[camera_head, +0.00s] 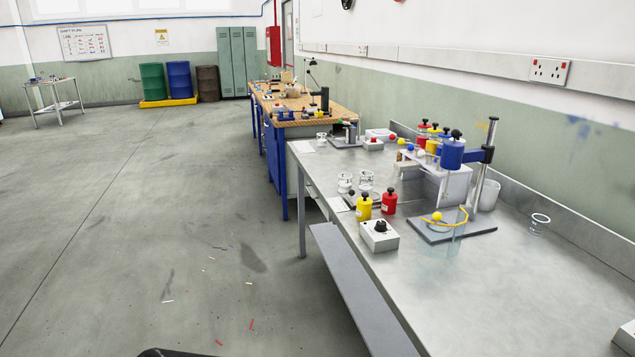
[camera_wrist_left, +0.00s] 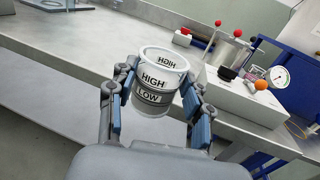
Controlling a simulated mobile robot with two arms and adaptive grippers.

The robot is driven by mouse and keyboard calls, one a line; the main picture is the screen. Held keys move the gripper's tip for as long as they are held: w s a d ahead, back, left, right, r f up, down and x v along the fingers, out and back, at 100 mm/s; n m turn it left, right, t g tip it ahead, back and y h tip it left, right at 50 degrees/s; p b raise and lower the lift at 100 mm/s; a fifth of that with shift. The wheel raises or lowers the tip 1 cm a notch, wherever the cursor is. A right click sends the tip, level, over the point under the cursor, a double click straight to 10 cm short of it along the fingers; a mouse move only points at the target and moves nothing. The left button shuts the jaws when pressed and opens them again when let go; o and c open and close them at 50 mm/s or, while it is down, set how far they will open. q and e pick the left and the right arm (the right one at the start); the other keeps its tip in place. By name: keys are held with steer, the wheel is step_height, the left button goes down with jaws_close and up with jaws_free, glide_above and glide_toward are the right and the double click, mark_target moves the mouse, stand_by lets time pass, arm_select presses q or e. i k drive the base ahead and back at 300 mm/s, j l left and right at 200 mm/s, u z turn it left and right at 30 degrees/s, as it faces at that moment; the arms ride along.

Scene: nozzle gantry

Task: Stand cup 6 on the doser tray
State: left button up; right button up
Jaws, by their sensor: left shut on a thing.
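In the left wrist view my left gripper (camera_wrist_left: 158,88) is shut on a cup (camera_wrist_left: 152,82) with a white rim, a grey band and the words HIGH and LOW. The cup is held close to upright between the fingers; I see no number on it. I cannot tell whether this is the doser tray. Neither gripper shows in the head view.
Clear cups (camera_head: 345,182) stand on the steel bench (camera_head: 560,290), and another glass (camera_head: 540,224) is at right. The wrist view shows a gauge box (camera_wrist_left: 240,100).

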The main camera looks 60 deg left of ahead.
mark_target(370, 196)
steer(key=i+j, duration=0.1)
steer(key=j, duration=0.8)
steer(key=i+j+u, duration=0.1)
steer(key=j, duration=0.3)
steer(key=i+j, duration=0.15)
steer(key=j, duration=0.3)
steer(key=i+j+u, duration=0.1)
steer(key=j, duration=0.35)
steer(key=i+j, duration=0.1)
steer(key=j, duration=0.3)
